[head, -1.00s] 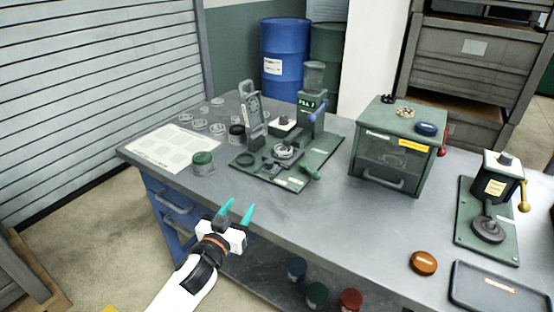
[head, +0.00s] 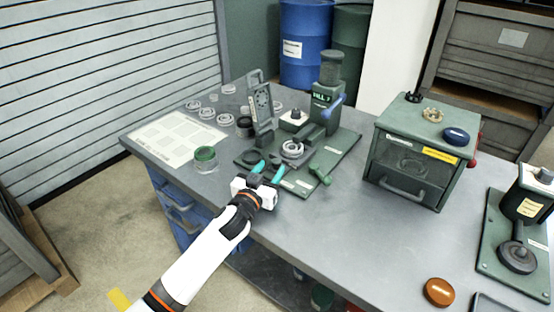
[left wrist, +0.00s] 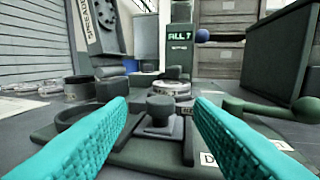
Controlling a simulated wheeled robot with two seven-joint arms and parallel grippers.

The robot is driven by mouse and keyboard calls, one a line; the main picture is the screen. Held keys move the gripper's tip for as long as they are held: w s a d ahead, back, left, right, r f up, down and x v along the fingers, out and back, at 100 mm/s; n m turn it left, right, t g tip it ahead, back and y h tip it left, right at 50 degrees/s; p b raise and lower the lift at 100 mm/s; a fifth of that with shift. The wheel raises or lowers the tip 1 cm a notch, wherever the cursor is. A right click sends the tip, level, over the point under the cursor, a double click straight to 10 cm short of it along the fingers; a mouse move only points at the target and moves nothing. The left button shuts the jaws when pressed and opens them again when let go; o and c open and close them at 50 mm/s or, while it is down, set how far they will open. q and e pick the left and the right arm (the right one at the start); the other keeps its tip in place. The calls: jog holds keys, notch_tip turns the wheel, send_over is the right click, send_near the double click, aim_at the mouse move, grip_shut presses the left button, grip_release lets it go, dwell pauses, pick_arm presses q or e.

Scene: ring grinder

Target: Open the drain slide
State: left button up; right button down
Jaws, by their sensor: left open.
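The green ring grinder (head: 322,118) stands on its green base plate (head: 335,160) near the middle of the bench. In the left wrist view, a small dark knob (left wrist: 160,107) stands on a square block (left wrist: 160,130) low at the front of the base; it looks like the drain slide's handle. My left gripper (head: 268,169) is open at the front edge of the base plate. Its teal fingers (left wrist: 162,118) point forward with the knob between them in the picture; no contact shows. In the head view the fingers partly hide the knob. My right gripper is not in view.
A green-handled lever (left wrist: 270,110) lies right of the fingers. A tall grey bracket (head: 260,107) stands left of the grinder. A green-lidded jar (head: 205,158) stands left of the gripper. A green drawer cabinet (head: 415,150) stands to the right.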

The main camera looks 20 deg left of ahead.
aim_at(274, 164)
pick_arm(q)
jog(key=w, duration=0.5)
jog(key=shift+d, duration=0.35)
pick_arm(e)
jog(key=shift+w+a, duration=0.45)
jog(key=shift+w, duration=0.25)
